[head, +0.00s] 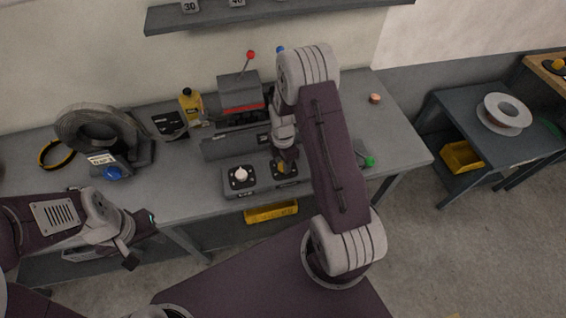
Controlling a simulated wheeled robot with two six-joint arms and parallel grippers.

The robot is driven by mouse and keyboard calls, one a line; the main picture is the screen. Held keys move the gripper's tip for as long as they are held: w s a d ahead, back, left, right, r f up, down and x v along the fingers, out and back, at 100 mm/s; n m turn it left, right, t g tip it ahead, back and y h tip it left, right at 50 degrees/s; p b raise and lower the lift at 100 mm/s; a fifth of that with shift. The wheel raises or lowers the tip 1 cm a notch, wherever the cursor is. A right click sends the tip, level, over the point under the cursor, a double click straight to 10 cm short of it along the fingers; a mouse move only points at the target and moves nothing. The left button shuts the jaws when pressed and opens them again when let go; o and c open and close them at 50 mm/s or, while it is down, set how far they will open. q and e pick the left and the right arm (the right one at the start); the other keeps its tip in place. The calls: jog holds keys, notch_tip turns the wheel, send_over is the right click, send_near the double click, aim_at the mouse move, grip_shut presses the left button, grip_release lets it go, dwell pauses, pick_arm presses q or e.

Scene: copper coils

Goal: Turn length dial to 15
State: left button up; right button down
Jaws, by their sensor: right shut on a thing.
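A grey control box (262,188) at the bench's front edge carries two dials side by side. The left dial (240,175) has a pale knob and stands free. The right dial (284,173) is under my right gripper (285,163), which points down from above and is shut on its knob. The gripper mostly hides this knob, and the dial labels and scale are too small to read. My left gripper (140,240) is at the lower left, in front of the bench, with its fingers apart and empty.
Behind the box stands a machine (240,92) with a red-tipped lever. A yellow bottle (191,106) and a coil on a stand (97,132) are to the left. A yellow bin (271,212) hangs below. The bench's right end is mostly clear.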

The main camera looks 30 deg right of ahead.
jog(key=shift+w+d+r, duration=0.1)
jog(key=shift+w+r, duration=0.05)
jog(key=shift+w, duration=0.1)
jog(key=c, duration=0.9)
grip_release()
jog(key=shift+c, duration=0.2)
jog(key=shift+s, duration=0.15)
notch_tip(320, 180, up, 9)
jog(key=b, duration=0.1)
